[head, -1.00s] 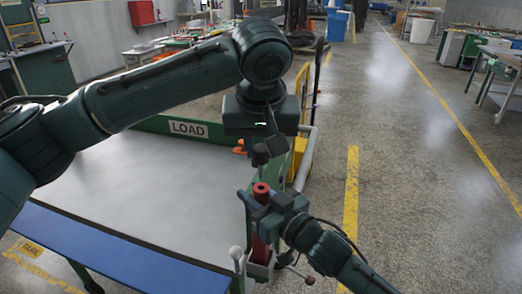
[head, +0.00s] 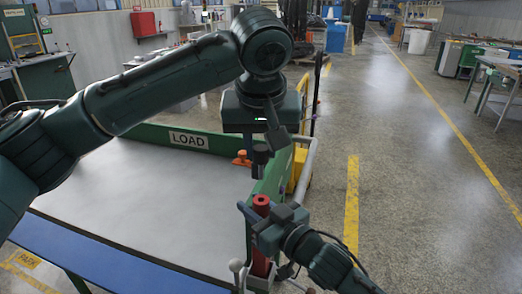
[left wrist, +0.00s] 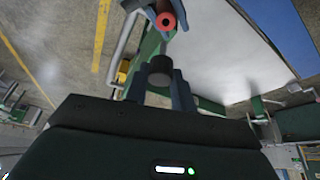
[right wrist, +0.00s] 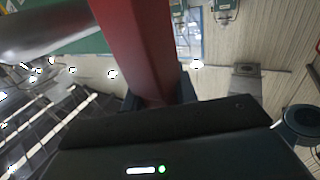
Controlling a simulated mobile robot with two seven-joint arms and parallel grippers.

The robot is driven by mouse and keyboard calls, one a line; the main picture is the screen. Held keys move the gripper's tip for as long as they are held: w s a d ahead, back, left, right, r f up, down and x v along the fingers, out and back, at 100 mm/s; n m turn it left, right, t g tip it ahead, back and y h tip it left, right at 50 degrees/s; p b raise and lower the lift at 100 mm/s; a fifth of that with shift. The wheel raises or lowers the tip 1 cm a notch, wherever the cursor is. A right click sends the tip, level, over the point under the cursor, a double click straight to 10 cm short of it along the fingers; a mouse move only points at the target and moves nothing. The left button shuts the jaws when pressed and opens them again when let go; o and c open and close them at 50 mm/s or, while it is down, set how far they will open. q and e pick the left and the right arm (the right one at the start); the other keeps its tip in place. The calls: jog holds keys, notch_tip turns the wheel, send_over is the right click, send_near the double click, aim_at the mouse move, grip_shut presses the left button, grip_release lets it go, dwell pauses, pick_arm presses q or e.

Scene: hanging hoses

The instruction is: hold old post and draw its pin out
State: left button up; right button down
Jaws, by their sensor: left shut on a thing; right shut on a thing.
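The old post (head: 262,205) is a red upright tube at the table's right front corner. My right gripper (head: 268,228) is shut around its upper part, and the red side fills the middle of the right wrist view (right wrist: 140,45). My left gripper (head: 266,145) is above the post, shut on the dark cylindrical pin (head: 260,158). The pin also shows between the fingers in the left wrist view (left wrist: 160,70). There the post's round top (left wrist: 166,19) has a dark centre and stands apart from the pin. I see no shaft bridging the gap.
The grey table (head: 130,200) has a green rim with a LOAD sign and a blue front edge. An orange piece (head: 241,159) sits by the far rim. A grey-knobbed lever (head: 236,266) stands left of the post. Open floor lies to the right.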

dwell(0.3)
jog(key=c, duration=1)
grip_release()
